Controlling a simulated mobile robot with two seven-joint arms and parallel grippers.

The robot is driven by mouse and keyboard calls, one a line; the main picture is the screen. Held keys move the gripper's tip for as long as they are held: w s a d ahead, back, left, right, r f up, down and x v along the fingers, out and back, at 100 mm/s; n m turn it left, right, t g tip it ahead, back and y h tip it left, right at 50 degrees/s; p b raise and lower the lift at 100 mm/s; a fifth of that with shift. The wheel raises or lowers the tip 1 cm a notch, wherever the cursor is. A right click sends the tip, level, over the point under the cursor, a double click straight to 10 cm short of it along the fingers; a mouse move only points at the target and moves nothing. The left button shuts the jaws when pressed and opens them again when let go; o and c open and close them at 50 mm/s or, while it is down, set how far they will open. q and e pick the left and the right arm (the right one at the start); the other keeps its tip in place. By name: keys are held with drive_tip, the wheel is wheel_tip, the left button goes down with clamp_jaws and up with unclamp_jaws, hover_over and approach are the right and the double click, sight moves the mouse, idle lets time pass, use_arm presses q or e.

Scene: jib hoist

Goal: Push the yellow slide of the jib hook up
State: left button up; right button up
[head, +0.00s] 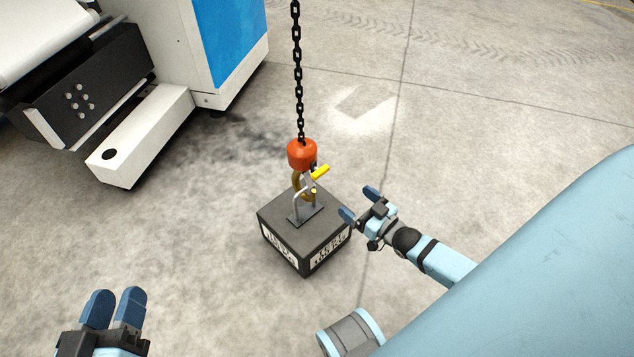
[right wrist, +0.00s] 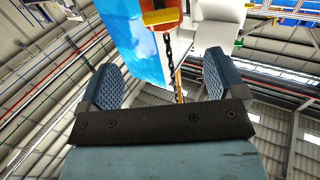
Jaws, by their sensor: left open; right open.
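The jib hook (head: 300,184) hangs below an orange block (head: 302,154) on a black chain (head: 298,80). Its yellow slide (head: 320,172) sticks out to the right just under the block. The hook is at the metal handle of a dark weight (head: 303,232); I cannot tell exactly how they engage. My right gripper (head: 358,203) is open and empty, to the right of the hook and lower in the picture, apart from the slide. In the right wrist view the yellow slide (right wrist: 161,16) shows at the top, beyond the open fingers. My left gripper (head: 113,309) is open and empty at the lower left.
A white and blue machine (head: 228,50) stands at the upper left, with a low white box part (head: 140,135) in front. The concrete floor around the weight is clear. The right wrist view also shows the hall roof beams.

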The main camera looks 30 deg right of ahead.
sight(321, 175)
drive_tip(key=w+b, duration=0.1)
drive_tip(key=w, duration=0.3)
drive_tip(key=w+a+b, duration=0.1)
drive_tip(key=w+b, duration=0.1)
drive_tip(key=w, duration=0.3)
drive_tip(key=w+a+b, duration=0.1)
drive_tip(key=w+b, duration=0.1)
drive_tip(key=w, duration=0.2)
drive_tip(key=shift+w+a, duration=0.15)
drive_tip(key=shift+w, duration=0.1)
use_arm(q)
drive_tip(key=w+m, duration=0.1)
drive_tip(key=w+a+f+m, duration=0.1)
drive_tip(key=shift+f+m+t, duration=0.1)
drive_tip(key=shift+m+t, duration=0.3)
